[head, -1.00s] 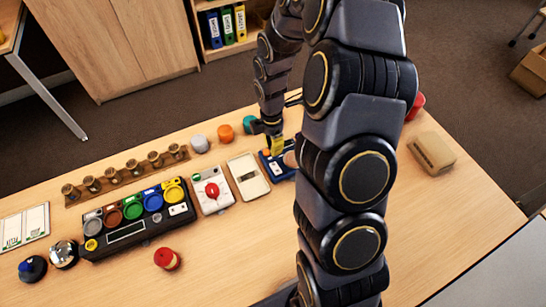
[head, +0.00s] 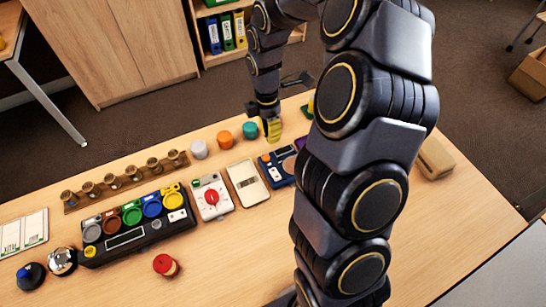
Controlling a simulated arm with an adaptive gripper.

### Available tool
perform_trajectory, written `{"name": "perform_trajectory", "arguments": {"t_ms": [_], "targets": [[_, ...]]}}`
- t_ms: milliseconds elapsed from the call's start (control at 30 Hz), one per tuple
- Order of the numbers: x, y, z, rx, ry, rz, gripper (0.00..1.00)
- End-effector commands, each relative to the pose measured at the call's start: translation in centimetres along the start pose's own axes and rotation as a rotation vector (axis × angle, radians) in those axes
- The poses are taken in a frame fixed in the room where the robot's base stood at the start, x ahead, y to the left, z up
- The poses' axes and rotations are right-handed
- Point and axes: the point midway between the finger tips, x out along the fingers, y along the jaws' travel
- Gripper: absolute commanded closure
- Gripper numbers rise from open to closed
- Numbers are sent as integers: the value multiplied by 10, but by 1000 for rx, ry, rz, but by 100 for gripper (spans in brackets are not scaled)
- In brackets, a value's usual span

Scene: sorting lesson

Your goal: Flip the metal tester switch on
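A blue device (head: 270,175) with an orange button and a round pale pad lies on the table left of my arm; it may be the metal tester. My arm hides part of its right side, and I cannot make out its switch or the switch's position. The fingertips look close together, but the gap is too small to judge. I see nothing clearly held.
A cream flat device (head: 247,184) and a white device with a red knob (head: 212,198) stand left of the blue one. Further left are a black sorting station (head: 145,238) with coloured cups and a wooden rack (head: 126,180). A tan box (head: 435,160) is right.

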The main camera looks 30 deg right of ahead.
Motion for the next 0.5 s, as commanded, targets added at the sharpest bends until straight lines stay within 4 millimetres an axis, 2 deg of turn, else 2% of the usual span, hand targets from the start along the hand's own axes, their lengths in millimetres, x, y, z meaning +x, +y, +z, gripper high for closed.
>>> {"name": "perform_trajectory", "arguments": {"t_ms": [367,500], "targets": [[-2,1,1,2,-2,-26,100],[6,0,1,3,-2,-28,100]]}}
